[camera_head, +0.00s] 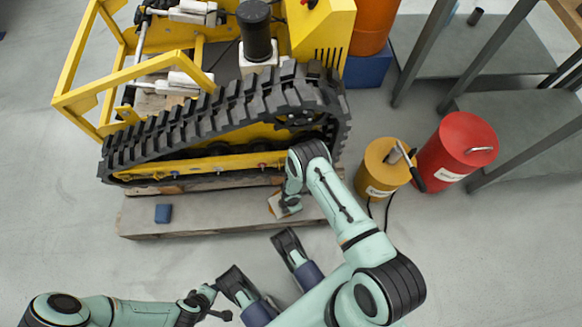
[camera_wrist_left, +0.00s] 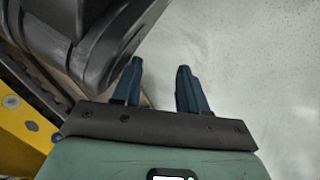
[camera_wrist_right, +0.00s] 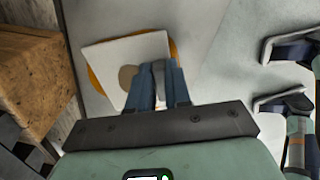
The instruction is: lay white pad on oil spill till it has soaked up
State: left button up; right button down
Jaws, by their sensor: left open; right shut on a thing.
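The white pad (camera_wrist_right: 108,60) lies flat over the amber oil spill (camera_wrist_right: 95,82) in the right wrist view. Amber shows past its left and right edges, and a round tan stain marks the pad's face. The rest of the spill is hidden under it. In the head view the pad (camera_head: 276,207) is on the grey board in front of the tracked carrier (camera_head: 225,165), partly hidden by my right gripper (camera_head: 291,203). That gripper (camera_wrist_right: 159,85) is shut on the pad's grey grip. My left gripper (camera_head: 220,302) is open and empty, away from the pad; its fingers (camera_wrist_left: 158,88) stand apart.
A yellow can (camera_head: 380,172) and a red can (camera_head: 462,148) stand to the right, near a grey-legged rack (camera_head: 425,50). Open floor (camera_head: 60,240) lies at lower left.

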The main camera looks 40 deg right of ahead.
jog(key=c, duration=1.1)
grip_release()
jog(key=shift+o, duration=0.2)
notch_tip(320, 180, up, 7)
jog(key=p, duration=0.3)
pick_arm(q)
notch_tip(320, 180, up, 7)
jog(key=d+p, duration=0.1)
jog(key=d, duration=0.1)
jog(key=shift+w+d+t+h+p, duration=0.3)
jog(key=shift+w+p, duration=0.1)
jog(key=shift+w, duration=0.05)
pick_arm(e)
jog(key=s+a+r+m+t+y, duration=0.1)
jog(key=s+a+r+m, duration=0.2)
jog(key=s+r+m, duration=0.2)
jog(key=s+a+r+m+t+y, duration=0.1)
jog(key=s+a+r+m, duration=0.2)
jog(key=s+r+m, duration=0.3)
notch_tip(320, 180, up, 5)
jog(key=m, duration=1)
jog(key=shift+a+r, duration=0.2)
jog(key=shift+a, duration=0.05)
jog(key=shift+s, duration=0.1)
